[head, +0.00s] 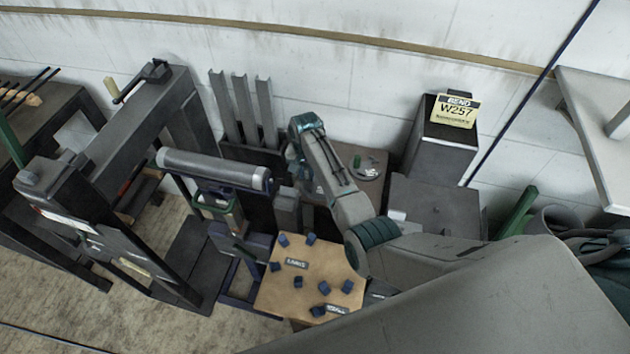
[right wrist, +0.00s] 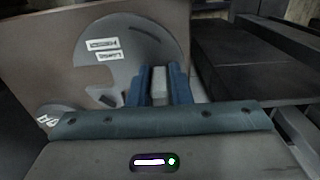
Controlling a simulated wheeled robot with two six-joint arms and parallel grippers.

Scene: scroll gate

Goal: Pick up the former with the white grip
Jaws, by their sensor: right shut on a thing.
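My right gripper (right wrist: 163,72) shows its two blue fingers in the right wrist view, closed on the sides of a pale grip (right wrist: 160,88). A round grey former plate (right wrist: 130,52) with white labels lies just behind the fingers on a brown board. The picture does not clearly show whether this plate is joined to the grip. In the head view my right arm reaches up to the middle; its gripper (head: 296,168) is small and partly hidden there, and the grip cannot be made out. My left gripper is in neither view.
A dark frame with a grey roller (head: 212,168) stands at left. A tan board (head: 305,262) with several blue blocks is below my arm. A dark box with a yellow "BEND W257" sign (head: 455,110) stands at right. A second grey plate (right wrist: 60,108) shows at the wrist view's left.

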